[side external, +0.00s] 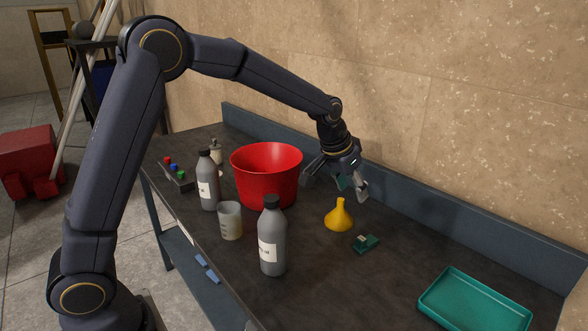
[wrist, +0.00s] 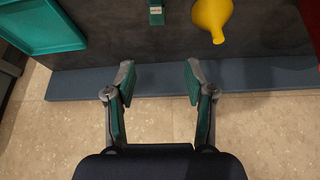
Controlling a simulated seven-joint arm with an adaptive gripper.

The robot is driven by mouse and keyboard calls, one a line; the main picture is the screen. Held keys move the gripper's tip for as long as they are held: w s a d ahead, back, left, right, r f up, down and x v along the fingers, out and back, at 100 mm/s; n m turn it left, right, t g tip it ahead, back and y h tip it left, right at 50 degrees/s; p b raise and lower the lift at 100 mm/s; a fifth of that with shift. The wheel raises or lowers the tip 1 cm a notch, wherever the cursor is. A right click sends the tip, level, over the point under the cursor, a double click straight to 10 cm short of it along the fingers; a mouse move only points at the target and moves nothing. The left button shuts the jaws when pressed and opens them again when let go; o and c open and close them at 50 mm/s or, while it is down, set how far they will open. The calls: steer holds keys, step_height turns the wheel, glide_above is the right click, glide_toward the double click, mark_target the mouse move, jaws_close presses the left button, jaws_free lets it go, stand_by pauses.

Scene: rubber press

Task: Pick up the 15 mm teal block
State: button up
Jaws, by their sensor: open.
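A small dark teal-green block (side external: 366,243) with a pale label-like patch lies on the dark bench top, right of the yellow funnel. My gripper (side external: 352,187) is open and empty, raised above the back part of the bench, up and to the left of the block in the side view. In the wrist view my open fingers (wrist: 160,80) have green inner pads and point toward the block, with a clear gap between. Nothing is between them.
The yellow funnel (side external: 339,217) stands close beside the block. A red bowl (side external: 266,179), grey bottles (side external: 273,243) and a beaker (side external: 230,221) stand left. A teal tray (side external: 474,304) lies right. A blue-grey upstand (side external: 438,213) runs along the back.

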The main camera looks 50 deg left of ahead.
mark_target(362, 238)
steer(key=x, duration=0.6)
steer(key=s+x, duration=0.1)
steer(key=x, duration=0.5)
steer(key=s+f+x, duration=0.1)
steer(key=x, duration=0.5)
steer(key=shift+d+f, duration=0.3)
steer(key=shift+f, duration=0.05)
jaws_close()
